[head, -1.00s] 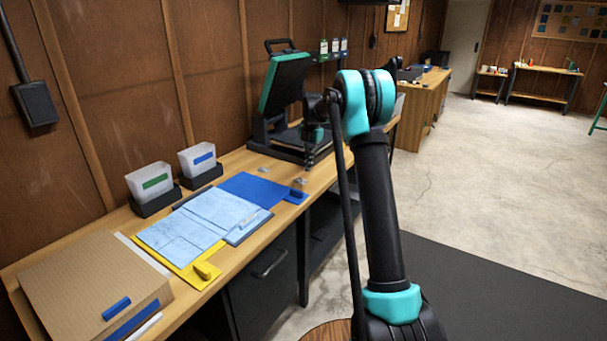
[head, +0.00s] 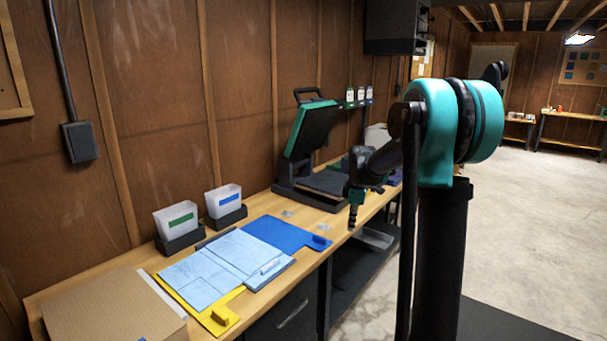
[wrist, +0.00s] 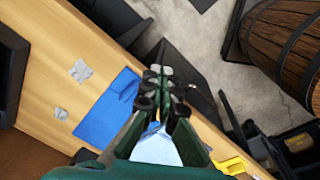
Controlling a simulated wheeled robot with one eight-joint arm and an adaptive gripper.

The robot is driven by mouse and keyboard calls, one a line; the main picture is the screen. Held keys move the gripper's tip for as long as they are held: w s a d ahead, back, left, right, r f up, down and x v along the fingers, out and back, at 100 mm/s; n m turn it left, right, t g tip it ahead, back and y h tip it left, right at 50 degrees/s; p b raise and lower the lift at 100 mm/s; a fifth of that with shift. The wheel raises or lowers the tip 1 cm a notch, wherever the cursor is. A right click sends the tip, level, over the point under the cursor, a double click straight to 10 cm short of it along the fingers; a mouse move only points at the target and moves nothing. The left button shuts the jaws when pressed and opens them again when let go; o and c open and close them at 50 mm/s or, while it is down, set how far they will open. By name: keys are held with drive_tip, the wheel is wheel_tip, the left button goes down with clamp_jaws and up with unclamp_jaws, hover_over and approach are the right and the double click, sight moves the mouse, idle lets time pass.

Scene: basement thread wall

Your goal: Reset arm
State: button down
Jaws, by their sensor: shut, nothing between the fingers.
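My arm rises at the right of the head view, with its black and teal joint standing tall. My gripper (head: 354,215) hangs from the far end of the arm, pointing down near the front edge of the wooden bench, right of the blue board. In the wrist view my gripper (wrist: 165,75) is shut, with its fingertips together and nothing held. The gripper is clear of the things on the bench.
The bench (head: 262,293) carries a light blue folded cloth (head: 215,265) on a yellow board (head: 215,322), a blue board (head: 275,232), a cardboard box (head: 105,308), two bins (head: 176,220) and an open press (head: 305,140). A barrel (wrist: 285,40) stands beyond the bench edge.

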drive_tip(key=s+f+m+t, duration=0.1)
drive_tip(key=s+f+m, duration=0.2)
drive_tip(key=s, duration=0.7)
drive_tip(key=s+d+f+m+t, duration=0.1)
drive_tip(key=s+f+m, duration=0.3)
drive_tip(key=s+m, duration=0.4)
drive_tip(key=s+d+f+m+t, duration=0.1)
drive_tip(key=s+f+m, duration=0.2)
drive_tip(key=s, duration=0.9)
drive_tip(key=shift+s+d+f+m+h, duration=0.3)
drive_tip(key=shift+s+f+m, duration=0.1)
drive_tip(key=shift+m, duration=0.8)
drive_tip(key=c, duration=2.2)
unclamp_jaws()
drive_tip(key=shift+a+r, duration=0.1)
